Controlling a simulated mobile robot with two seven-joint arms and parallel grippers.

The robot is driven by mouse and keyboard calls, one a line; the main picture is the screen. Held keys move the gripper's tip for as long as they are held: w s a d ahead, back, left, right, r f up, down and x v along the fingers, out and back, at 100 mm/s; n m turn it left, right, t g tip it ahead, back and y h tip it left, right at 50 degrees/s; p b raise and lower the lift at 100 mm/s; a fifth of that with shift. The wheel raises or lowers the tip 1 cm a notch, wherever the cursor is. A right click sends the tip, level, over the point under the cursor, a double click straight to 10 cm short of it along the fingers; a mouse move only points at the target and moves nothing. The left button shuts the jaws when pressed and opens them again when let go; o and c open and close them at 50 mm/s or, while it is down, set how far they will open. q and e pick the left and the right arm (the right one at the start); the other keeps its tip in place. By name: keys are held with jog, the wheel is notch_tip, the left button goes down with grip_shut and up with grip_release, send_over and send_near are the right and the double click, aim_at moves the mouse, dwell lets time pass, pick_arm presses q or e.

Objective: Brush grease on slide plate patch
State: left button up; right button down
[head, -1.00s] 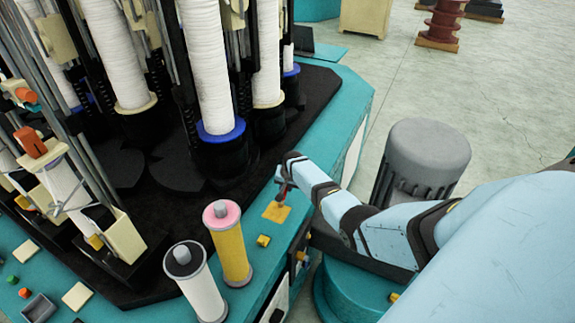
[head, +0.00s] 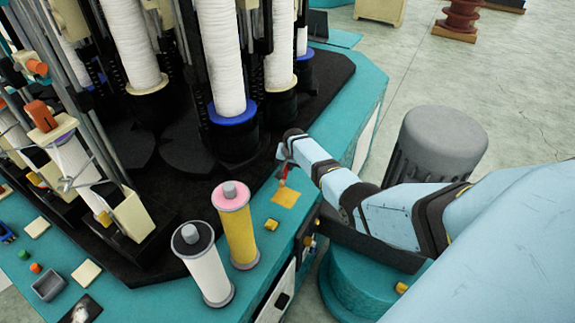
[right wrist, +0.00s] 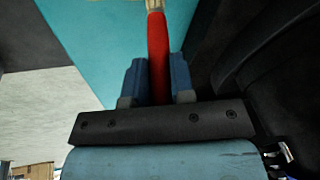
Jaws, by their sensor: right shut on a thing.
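My right gripper (head: 282,162) is shut on the red handle of a brush (head: 283,181) above the teal machine deck. In the right wrist view, the red brush handle (right wrist: 158,55) stands between the two blue fingers, and its pale ferrule shows at the top edge. In the head view, the brush points down just above the back corner of a yellow-orange square patch (head: 286,197). I cannot tell whether the bristles touch the patch. My left gripper is not in view.
A yellow bobbin (head: 236,226) and a white bobbin (head: 202,265) stand left of the patch. A small yellow block (head: 271,225) lies in front of it. Tall white yarn spools (head: 226,60) rise behind. A grey motor (head: 436,146) stands at the right.

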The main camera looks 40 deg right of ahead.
jog(key=shift+r+p, duration=1.65)
jog(key=shift+r, duration=1.3)
